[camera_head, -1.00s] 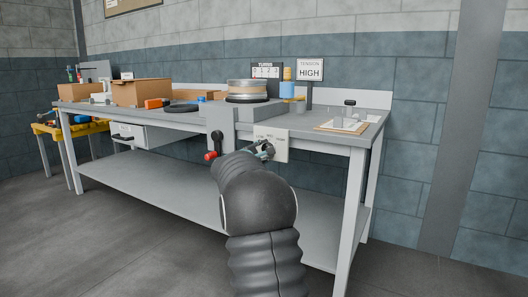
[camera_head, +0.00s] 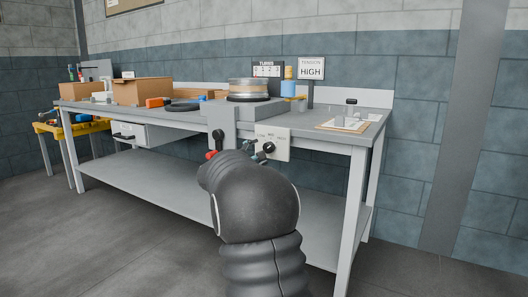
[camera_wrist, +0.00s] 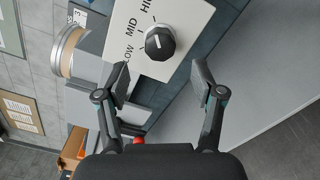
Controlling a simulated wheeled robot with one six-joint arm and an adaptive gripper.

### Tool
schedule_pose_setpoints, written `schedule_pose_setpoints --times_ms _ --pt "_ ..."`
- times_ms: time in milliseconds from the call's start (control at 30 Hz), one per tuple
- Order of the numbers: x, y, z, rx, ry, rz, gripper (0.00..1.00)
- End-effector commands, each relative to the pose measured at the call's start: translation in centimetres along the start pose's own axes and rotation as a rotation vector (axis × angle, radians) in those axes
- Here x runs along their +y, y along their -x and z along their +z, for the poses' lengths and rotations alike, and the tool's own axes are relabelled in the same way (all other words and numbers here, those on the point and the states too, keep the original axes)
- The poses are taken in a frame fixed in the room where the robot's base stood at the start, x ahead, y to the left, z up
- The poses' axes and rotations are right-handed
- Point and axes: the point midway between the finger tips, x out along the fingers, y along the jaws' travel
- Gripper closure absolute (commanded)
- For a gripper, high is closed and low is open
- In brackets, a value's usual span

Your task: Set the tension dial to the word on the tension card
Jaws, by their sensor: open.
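The tension card (camera_head: 311,68) stands on a post at the back of the bench and reads HIGH. The tension dial (camera_wrist: 160,42) is a black knob with a light mark on a white panel (camera_wrist: 181,22) lettered LOW, MID and HIGH, the last partly cut off. I cannot tell for certain which word the mark points to. In the head view the dial (camera_head: 268,147) shows on the panel at the bench's front. My gripper (camera_wrist: 162,82) is open and empty, its fingers apart and short of the dial. In the head view my arm hides most of it.
A red-knobbed lever (camera_head: 211,155) is left of the panel, close to my arm. The grey bench (camera_head: 330,139) holds a round drum (camera_head: 248,88), cardboard boxes (camera_head: 141,91) and a turns counter (camera_head: 267,69). The floor in front is clear.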

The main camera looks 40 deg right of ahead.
Motion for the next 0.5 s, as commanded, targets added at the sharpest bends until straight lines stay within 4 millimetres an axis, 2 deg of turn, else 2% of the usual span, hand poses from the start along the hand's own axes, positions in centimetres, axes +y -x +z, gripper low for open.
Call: schedule_pose_setpoints --times_ms 33,200,333,500 --pt "0.0 1.1 0.0 0.001 0.0 0.0 0.32" --pt "0.0 3.9 0.1 0.0 0.0 0.0 0.32" --pt "-0.1 5.3 0.1 -0.001 0.001 -0.001 0.32" --pt "-0.1 6.0 0.1 -0.001 0.0 0.0 0.32"
